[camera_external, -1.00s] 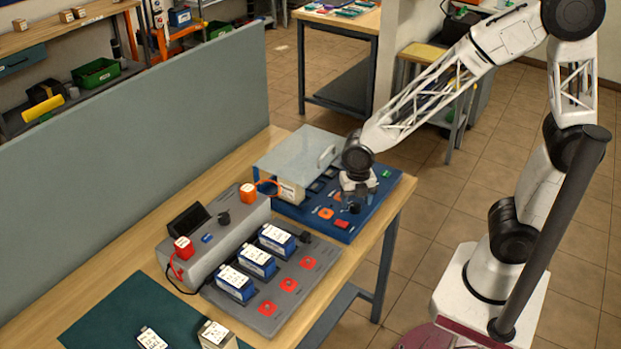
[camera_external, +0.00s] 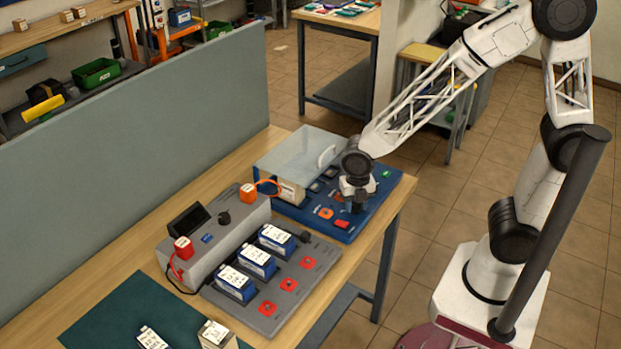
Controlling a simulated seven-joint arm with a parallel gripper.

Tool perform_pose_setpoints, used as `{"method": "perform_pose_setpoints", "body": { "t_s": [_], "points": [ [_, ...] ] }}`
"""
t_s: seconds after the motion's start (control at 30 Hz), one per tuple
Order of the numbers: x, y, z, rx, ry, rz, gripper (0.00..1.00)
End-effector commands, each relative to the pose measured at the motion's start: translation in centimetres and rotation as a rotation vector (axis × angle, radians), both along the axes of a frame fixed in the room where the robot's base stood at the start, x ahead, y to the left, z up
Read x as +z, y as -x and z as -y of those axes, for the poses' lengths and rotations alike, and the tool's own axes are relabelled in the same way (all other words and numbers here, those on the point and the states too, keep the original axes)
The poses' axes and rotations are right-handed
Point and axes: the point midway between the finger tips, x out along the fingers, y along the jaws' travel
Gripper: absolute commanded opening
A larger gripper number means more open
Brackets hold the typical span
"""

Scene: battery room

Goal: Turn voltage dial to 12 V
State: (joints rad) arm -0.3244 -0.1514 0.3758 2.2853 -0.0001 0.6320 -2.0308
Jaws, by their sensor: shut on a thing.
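My gripper (camera_external: 357,205) points down over the front of the blue panel (camera_external: 392,191) at the right end of the bench. It is shut on a small black dial on that panel, and the fingers hide almost all of the dial. The dial's pointer and any voltage marks are hidden or too small to read.
A clear-lidded box (camera_external: 298,158) with a handle stands on the panel behind my gripper. An orange button (camera_external: 325,213) and a red button (camera_external: 342,224) are close by. A grey charger unit (camera_external: 222,235) and several blue-and-white batteries stand to the left.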

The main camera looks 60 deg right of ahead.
Motion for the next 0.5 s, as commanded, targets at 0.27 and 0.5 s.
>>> {"method": "perform_pose_setpoints", "body": {
  "t_s": [0.27, 0.5],
  "points": [
    [0.03, -0.01, 0.00, -0.042, 0.000, 0.000, 0.15],
    [0.05, -0.02, -0.01, -0.161, -0.001, 0.001, 0.15]
  ]
}}
